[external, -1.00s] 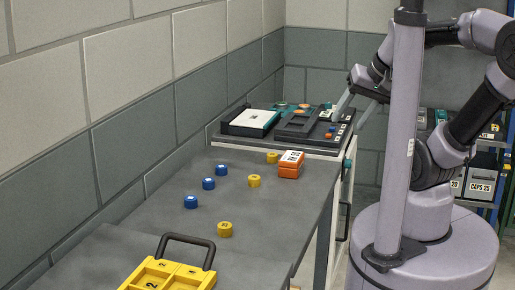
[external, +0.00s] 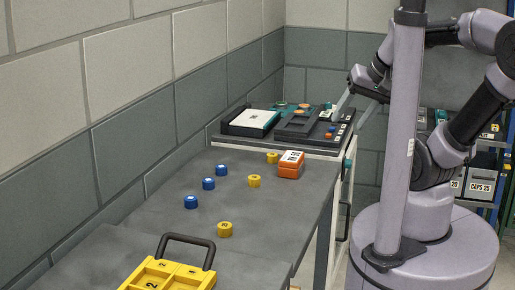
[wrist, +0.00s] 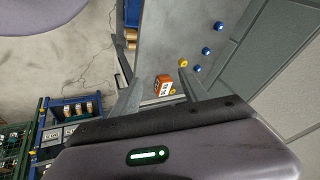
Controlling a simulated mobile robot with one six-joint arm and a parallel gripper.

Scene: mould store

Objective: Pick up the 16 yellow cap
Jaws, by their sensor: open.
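Three yellow caps stand apart on the grey bench in the external view: one near the front (external: 225,229), one in the middle (external: 254,181) and one at the back (external: 273,157) beside an orange box. Their numbers are too small to read, so I cannot tell which is the 16. In the wrist view a yellow cap (wrist: 183,63) shows near the tip of one finger, well below it. My gripper (wrist: 152,72) is open with nothing between its fingers.
Blue caps (external: 208,183) stand in a row left of the yellow ones. The orange box (external: 291,164) with a white label stands near the right edge. A yellow tray (external: 190,277) with a dark handle is in front. Black fixtures (external: 297,122) fill the far end.

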